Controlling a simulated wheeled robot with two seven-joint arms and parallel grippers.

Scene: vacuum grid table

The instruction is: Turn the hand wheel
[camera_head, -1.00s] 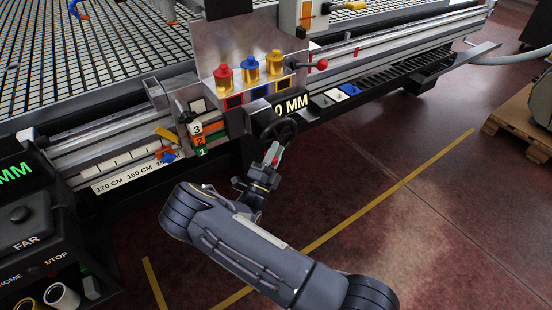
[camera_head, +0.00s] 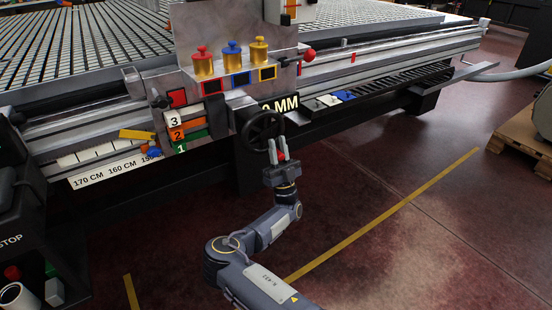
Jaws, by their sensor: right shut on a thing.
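The black hand wheel (camera_head: 262,129) is mounted on the front of the machine carriage, below and left of the "0 MM" display (camera_head: 284,103). My right gripper (camera_head: 278,147) reaches up from below, its two pale fingers at the wheel's lower right rim. It is shut on the wheel. A small red part shows between the fingers, low down; I cannot tell what it belongs to. The fingers cover a little of the rim. My left gripper is out of view.
Red, blue and yellow knobs (camera_head: 232,57) stand on the carriage above the wheel. Numbered blocks (camera_head: 177,134) sit to its left. A red-balled lever (camera_head: 308,55) sticks out at the right. A control stand (camera_head: 18,250) is at lower left. The floor in front is open.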

